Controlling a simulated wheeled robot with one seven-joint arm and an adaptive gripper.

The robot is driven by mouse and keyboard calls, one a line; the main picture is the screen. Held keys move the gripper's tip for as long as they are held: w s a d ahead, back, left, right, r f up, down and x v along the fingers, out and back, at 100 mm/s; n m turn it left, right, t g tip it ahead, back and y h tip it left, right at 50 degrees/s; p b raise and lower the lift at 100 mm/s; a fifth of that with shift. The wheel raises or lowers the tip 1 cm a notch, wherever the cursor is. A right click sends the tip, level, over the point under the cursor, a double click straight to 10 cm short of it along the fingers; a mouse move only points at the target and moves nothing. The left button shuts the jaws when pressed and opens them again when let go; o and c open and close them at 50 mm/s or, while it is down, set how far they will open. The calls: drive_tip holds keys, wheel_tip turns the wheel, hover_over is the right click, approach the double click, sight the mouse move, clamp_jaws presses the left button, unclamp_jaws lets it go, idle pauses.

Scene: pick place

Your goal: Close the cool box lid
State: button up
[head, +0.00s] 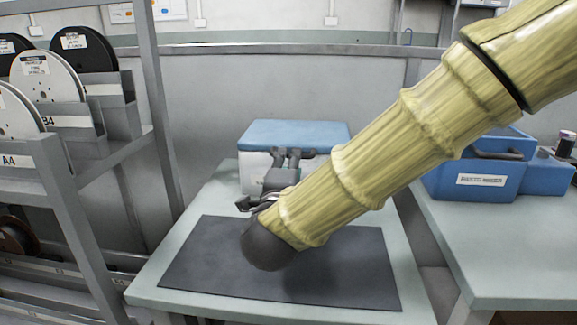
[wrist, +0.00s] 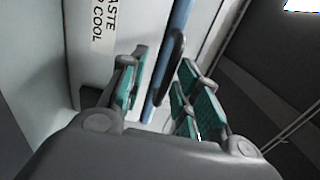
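The cool box (head: 252,172) stands on the table behind my gripper, with a white body and a blue lid (head: 290,133). The lid looks down on the body or nearly so; I cannot tell if it is fully shut. The wrist view shows the white front with a label (wrist: 104,24), the blue lid edge (wrist: 180,18) and a dark handle or latch (wrist: 171,62). My gripper (head: 286,156) is at the box front. In the wrist view my gripper (wrist: 165,75) is open, its green pads apart. The dark part shows between and beyond the fingertips; contact is unclear.
A dark mat (head: 350,275) lies on the table (head: 415,290) below my arm. A blue bin (head: 500,180) stands on another table at right. A rack with reels (head: 48,75) is at left. The wall is close behind the box.

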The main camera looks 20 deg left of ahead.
drive_tip(key=v, duration=1.2)
idle(0.4)
